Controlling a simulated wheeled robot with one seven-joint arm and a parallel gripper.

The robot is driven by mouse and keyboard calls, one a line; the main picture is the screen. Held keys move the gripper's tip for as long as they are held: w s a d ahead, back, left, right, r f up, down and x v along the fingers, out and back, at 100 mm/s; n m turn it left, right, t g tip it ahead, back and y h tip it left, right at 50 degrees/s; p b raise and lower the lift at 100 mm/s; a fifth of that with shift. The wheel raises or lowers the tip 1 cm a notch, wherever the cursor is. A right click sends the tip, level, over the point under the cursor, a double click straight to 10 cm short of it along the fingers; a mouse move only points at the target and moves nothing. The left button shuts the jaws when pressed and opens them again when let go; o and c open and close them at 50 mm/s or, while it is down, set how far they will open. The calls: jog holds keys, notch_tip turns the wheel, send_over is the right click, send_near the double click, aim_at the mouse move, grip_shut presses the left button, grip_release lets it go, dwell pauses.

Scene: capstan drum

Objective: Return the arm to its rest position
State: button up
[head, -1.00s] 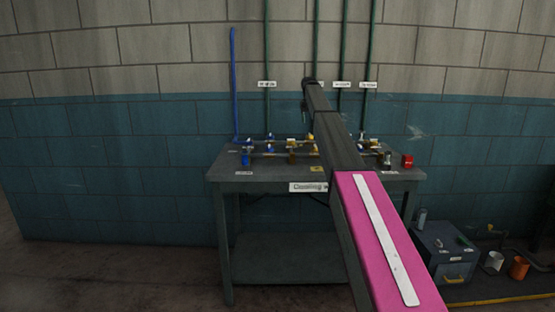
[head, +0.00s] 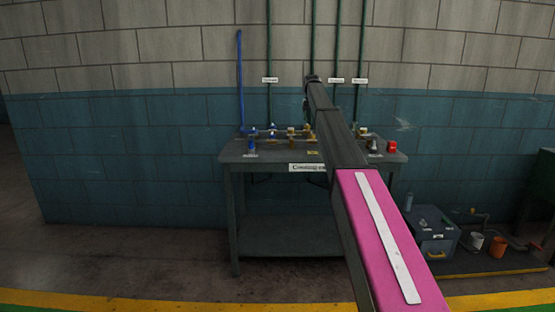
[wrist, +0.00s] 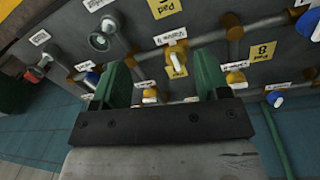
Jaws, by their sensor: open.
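My arm (head: 375,235), with a pink panel and a white strip, stretches forward and up across the head view over the grey table. Its far end is near the pipes on the wall. My gripper (wrist: 160,62) shows in the wrist view as two green fingers on a dark bar, spread apart with nothing between them. In the head view the fingers cannot be made out.
A grey box (head: 432,238), a white cup (head: 476,240) and an orange cup (head: 497,247) stand on the right. Open floor (head: 140,265) lies at the left, with a yellow stripe (head: 160,303) in front.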

jog(key=s+f+n, duration=0.1)
jog(key=s+f, duration=1.1)
jog(key=f, duration=0.3)
jog(key=s+f, duration=1.2)
jog(key=f, duration=0.2)
jog(key=s+f, duration=0.5)
jog(key=s, duration=0.6)
jog(key=s+f+n, duration=0.1)
jog(key=s+f, duration=0.5)
jog(key=s, duration=0.5)
jog(key=s+f, duration=0.6)
jog(key=s, duration=0.5)
jog(key=shift+s+d+f+y, duration=0.15)
jog(key=shift+s+d+y, duration=0.1)
jog(key=shift+d+y, duration=0.2)
jog(key=shift+d, duration=0.1)
